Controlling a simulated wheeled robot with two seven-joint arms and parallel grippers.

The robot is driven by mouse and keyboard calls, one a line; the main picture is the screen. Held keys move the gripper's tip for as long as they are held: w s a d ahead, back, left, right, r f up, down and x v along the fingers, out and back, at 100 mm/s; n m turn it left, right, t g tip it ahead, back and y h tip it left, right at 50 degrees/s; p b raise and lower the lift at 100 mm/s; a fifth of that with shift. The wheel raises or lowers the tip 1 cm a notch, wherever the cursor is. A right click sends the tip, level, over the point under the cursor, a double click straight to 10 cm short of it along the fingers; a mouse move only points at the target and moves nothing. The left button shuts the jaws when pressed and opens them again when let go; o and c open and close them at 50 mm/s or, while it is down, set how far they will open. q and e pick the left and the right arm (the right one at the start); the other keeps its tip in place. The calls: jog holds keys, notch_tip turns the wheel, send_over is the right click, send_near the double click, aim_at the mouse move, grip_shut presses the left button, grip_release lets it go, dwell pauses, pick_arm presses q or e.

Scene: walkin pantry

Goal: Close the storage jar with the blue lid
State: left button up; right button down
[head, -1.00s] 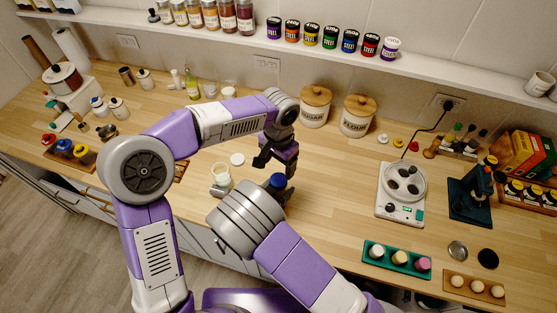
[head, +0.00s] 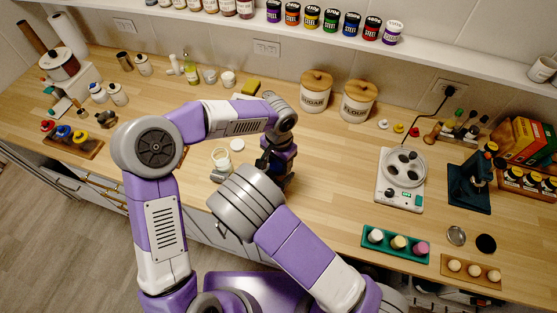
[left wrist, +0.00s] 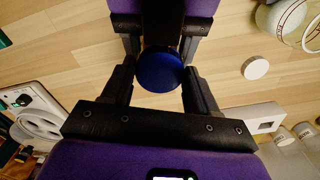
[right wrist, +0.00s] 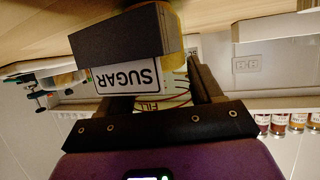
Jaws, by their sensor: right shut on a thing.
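The blue lid (left wrist: 160,70) shows as a round disc between the two fingers of my left gripper (left wrist: 159,78) in the left wrist view. Those fingers stand apart, one on each side, close to its rim. In the head view my left gripper (head: 272,162) points down, partly behind my right forearm. My right gripper (right wrist: 165,75) is shut on the storage jar, which shows a white SUGAR label (right wrist: 130,76) and red FILL marking, upside down. A dark block covers part of it. I cannot tell how the lid sits on the jar.
A small open pale jar (head: 221,158) and a white disc (head: 237,144) are close to the left of the grippers. Sugar (head: 315,95) and flour (head: 358,102) canisters stand behind. Counter between grippers and scale is clear.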

pick_arm(q)
jog(key=c, duration=0.7)
jog(key=o, duration=1.3)
jog(key=shift+c, duration=0.2)
notch_tip(320, 180, up, 12)
pick_arm(e)
jog(key=shift+c, duration=0.5)
grip_release()
